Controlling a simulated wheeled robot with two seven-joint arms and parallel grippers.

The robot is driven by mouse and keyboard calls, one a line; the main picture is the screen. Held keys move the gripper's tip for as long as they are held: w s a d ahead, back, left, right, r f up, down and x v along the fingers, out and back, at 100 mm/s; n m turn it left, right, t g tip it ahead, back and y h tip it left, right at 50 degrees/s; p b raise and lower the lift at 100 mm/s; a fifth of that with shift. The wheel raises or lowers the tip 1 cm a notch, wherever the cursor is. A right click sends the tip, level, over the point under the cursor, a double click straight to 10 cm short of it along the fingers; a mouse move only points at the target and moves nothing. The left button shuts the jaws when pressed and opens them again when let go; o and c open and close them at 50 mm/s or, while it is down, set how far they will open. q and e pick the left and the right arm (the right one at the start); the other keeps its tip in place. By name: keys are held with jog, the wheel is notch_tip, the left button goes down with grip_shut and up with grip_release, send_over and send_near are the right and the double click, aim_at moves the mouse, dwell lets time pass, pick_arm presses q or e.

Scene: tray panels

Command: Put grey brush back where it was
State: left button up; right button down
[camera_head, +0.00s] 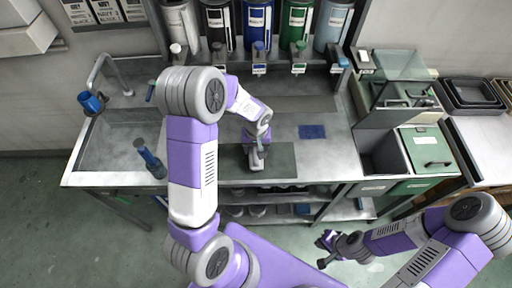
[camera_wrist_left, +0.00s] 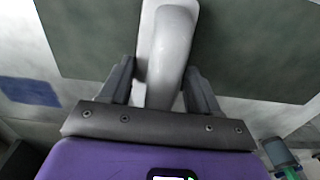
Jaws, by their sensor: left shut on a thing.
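In the left wrist view a pale grey brush (camera_wrist_left: 174,45) runs lengthwise between the fingers of my left gripper (camera_wrist_left: 158,85), which is shut on it. The brush is over a dark green-grey mat (camera_wrist_left: 240,45). In the head view my left gripper (camera_head: 257,158) is low over this mat (camera_head: 282,160) at the front of the metal counter, and my gripper mostly hides the brush. I cannot tell whether the brush touches the mat. My right gripper (camera_head: 325,242) hangs away from the counter at the lower right; its jaw opening is unclear.
A blue mat (camera_head: 312,131) lies right of the green one. Several coloured canisters (camera_head: 257,22) line the back. A sink (camera_head: 120,135) with a blue-handled item (camera_head: 150,158) is at left. A green-lidded bin (camera_head: 425,148) and dark trays (camera_head: 468,94) are at right.

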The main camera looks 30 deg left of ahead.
pick_arm(q)
jog(key=shift+f, duration=0.1)
jog(key=o, duration=0.6)
jog(key=shift+f, duration=0.1)
jog(key=o, duration=0.5)
jog(key=shift+r, duration=0.2)
notch_tip(320, 180, up, 12)
jog(key=shift+s+d+r+p, duration=0.1)
jog(key=shift+s+d+p, duration=0.05)
jog(key=shift+p, duration=0.65)
